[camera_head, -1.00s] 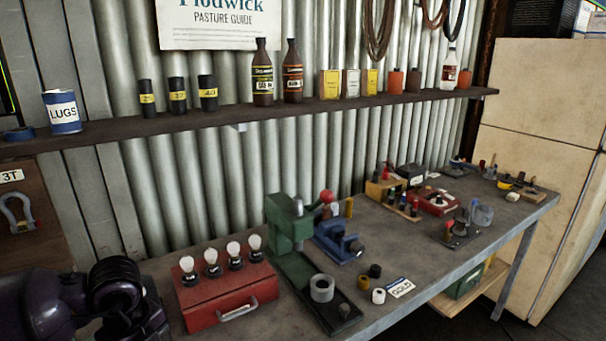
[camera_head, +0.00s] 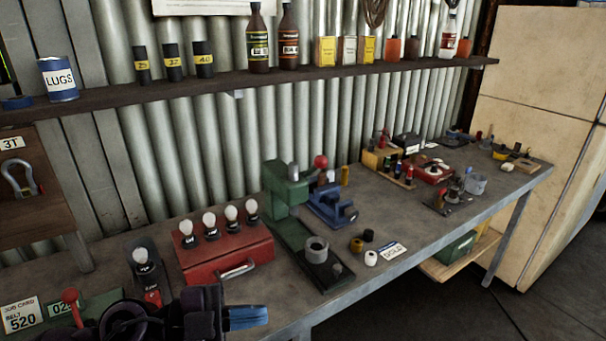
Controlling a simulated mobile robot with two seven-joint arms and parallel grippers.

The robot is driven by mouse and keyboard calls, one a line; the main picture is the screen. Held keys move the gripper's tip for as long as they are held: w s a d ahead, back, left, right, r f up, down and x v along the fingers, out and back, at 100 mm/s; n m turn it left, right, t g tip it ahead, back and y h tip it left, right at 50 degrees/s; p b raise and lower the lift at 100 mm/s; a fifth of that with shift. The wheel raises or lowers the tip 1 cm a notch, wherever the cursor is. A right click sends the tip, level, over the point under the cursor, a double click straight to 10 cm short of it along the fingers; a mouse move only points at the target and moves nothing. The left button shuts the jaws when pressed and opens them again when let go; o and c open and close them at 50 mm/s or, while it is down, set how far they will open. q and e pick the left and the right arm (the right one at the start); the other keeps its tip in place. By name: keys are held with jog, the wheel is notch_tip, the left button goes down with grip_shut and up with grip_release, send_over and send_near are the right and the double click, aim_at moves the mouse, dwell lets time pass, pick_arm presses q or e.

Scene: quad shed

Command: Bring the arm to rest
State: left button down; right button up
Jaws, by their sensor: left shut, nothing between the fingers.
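My left gripper (camera_head: 248,317) shows at the bottom left, at the end of my dark purple arm. Its blue fingers point right and are shut with nothing between them. It is in front of the red metal box (camera_head: 228,262) and near the front edge of the workbench (camera_head: 350,278). I cannot tell exactly how high it is above the bench. My wrist hides part of the bench behind it. My right gripper is not in view.
A green press (camera_head: 285,205) and a blue vise (camera_head: 330,207) stand behind and right of the box. A white-bulbed holder (camera_head: 145,265) and a job card (camera_head: 20,315) are at the left. A shelf (camera_head: 220,84) with bottles and cans runs above.

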pick_arm(q)
jog(key=w+a+r+n+t+y, duration=0.45)
jog(key=a+n+t+y, duration=0.2)
jog(key=n+t, duration=0.8)
jog(key=a+f+n+y, duration=0.8)
jog(key=a+n+y, duration=0.1)
jog(key=a+y, duration=0.25)
jog(key=s+a+f+n+g, duration=0.1)
jog(key=s+a+f+g, duration=0.1)
jog(key=s+f+g, duration=1.5)
jog(key=w+f+t, duration=0.5)
jog(key=f+t, duration=0.3)
jog(key=t, duration=0.3)
jog(key=shift+a+f+m, duration=0.15)
jog(key=shift+f+m, duration=0.15)
jog(key=shift+m, duration=0.05)
jog(key=shift+w, duration=0.1)
